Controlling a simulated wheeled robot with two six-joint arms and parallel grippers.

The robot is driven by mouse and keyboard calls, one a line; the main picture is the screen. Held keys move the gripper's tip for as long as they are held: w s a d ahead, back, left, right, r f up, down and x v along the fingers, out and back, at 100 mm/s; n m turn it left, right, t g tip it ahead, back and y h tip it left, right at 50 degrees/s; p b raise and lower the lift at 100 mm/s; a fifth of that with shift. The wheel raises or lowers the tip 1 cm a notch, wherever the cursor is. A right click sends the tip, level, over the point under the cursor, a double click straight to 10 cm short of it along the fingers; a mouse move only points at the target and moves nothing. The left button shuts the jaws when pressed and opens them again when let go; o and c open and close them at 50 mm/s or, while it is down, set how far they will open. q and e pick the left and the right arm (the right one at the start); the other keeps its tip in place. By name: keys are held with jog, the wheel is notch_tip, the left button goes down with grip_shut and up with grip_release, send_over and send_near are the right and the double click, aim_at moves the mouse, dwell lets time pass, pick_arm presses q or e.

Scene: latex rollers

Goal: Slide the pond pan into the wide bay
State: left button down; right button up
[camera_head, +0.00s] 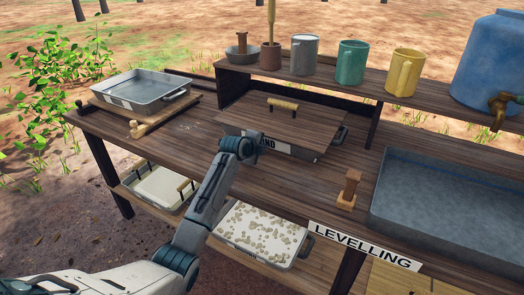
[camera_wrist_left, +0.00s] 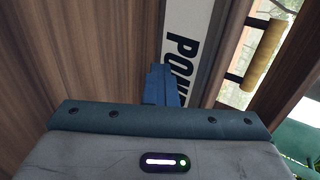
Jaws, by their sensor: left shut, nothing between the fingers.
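The pond pan (camera_head: 311,156) stands on the bench. It is grey with a dark side handle, a white label partly reading "ND" and a wooden lid (camera_head: 265,124) with a pale handle. Its back side is at the wide bay (camera_head: 232,90), the opening under the raised shelf; how far it reaches inside is unclear. My left gripper (camera_head: 247,143) is shut and empty at the label's left part. In the left wrist view its blue fingertips (camera_wrist_left: 162,84) are right by the white label (camera_wrist_left: 197,45); contact is not certain. My right gripper is not in view.
A dark divider (camera_head: 374,126) bounds the bay's right. A wooden stamp (camera_head: 349,188) and a large grey tray (camera_head: 379,206) are to the right. A metal pan (camera_head: 145,90) sits far left. Bench between is clear.

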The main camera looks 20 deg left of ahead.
aim_at(265, 141)
pick_arm(q)
jog(key=shift+w+d+b, duration=0.2)
jog(key=shift+w+b, duration=0.95)
jog(key=shift+w, duration=0.85)
jog(key=shift+w+d+b, duration=0.1)
jog(key=shift+w+b, duration=1.1)
jog(key=shift+w, duration=0.8)
jog(key=shift+b, duration=0.35)
